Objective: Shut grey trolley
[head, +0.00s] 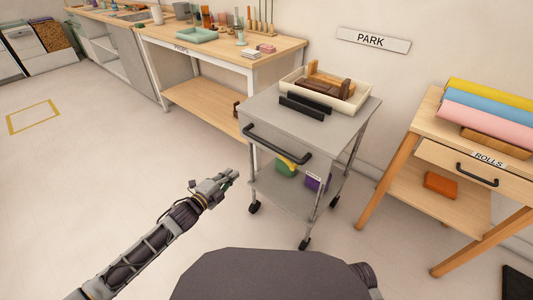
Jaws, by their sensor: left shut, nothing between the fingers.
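The grey trolley (258,112) stands against the wall below a sign reading PARK (372,40). A black bar handle (277,147) runs along its front edge. I cannot tell from this view whether any part of the trolley is open. My left gripper (229,177) is shut and empty, left of the trolley, in front of the handle and apart from it. My right gripper is not in view.
A wooden workbench (228,56) with props stands behind and left of the trolley. A wooden table (440,124) with coloured rolls and a drawer marked ROLLS stands to the right. Open floor lies at the left, with a yellow taped rectangle (33,116).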

